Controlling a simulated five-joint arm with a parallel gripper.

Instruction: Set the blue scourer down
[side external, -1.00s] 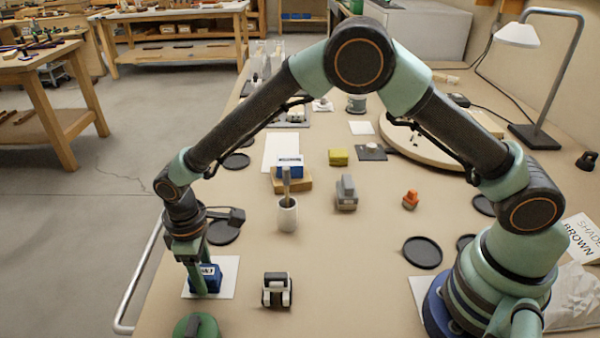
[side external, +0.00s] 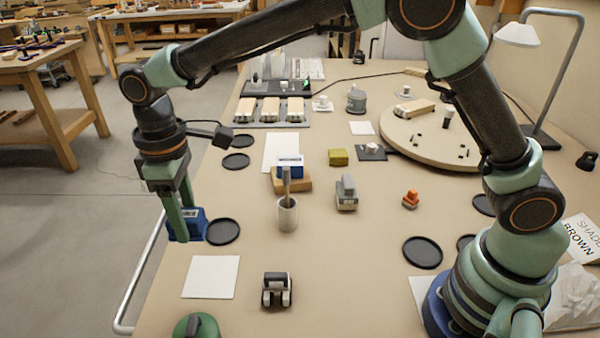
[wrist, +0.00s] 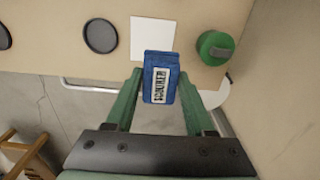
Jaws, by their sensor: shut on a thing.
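My gripper (side external: 183,222) is shut on the blue scourer (side external: 187,228), a blue block with a white label. In the wrist view the scourer (wrist: 160,84) sits between the two green fingers of my gripper (wrist: 160,96), and its label reads SCOURER. It is held in the air, near the left edge of the bench in the side view. A bare white square card (side external: 211,277) lies on the bench, and it also shows in the wrist view (wrist: 150,32).
A black disc (side external: 222,232) lies close by. A metal rail (side external: 140,280) runs along the bench edge. A black-and-white object (side external: 277,290), a green round object (side external: 197,326) and a grey cup (side external: 287,215) stand nearby. A blue labelled block (side external: 290,168) rests on wood.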

